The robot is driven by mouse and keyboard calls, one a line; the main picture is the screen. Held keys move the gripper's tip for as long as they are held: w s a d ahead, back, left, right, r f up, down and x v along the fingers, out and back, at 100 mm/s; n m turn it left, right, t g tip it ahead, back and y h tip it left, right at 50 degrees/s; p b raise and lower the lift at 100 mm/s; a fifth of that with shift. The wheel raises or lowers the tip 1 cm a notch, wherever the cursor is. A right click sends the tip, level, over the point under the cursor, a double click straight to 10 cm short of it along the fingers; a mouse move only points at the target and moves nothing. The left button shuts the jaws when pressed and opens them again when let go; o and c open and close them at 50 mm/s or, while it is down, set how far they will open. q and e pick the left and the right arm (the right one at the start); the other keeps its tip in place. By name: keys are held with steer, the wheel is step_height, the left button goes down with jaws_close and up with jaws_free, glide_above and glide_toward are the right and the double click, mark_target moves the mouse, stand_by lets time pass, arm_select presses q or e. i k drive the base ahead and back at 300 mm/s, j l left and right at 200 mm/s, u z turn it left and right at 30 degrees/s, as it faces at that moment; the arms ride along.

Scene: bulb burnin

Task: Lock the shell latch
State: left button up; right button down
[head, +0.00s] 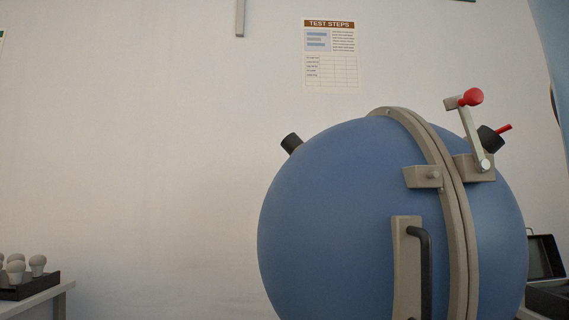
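A large blue sphere shell (335,225) fills the right half of the head view. A beige flange seam (450,200) runs down it, and its two halves meet there with no gap that I can see. The latch lever (471,134) with a red knob (473,97) stands up from a beige block (476,167) right of the seam. A beige catch block with a round pin (424,177) sits left of the seam. The lever is tilted up, apart from this pin. A black handle (425,270) is on the shell's front. Neither gripper is in view.
A tray of pale bulbs (30,288) stands on a white table (55,290) at lower left. A dark open case (545,260) sits behind the shell at right. A test steps sheet (332,56) hangs on the wall. Room left of the shell looks clear.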

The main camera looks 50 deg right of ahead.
mark_target(474, 97)
steer(key=z, duration=2.5)
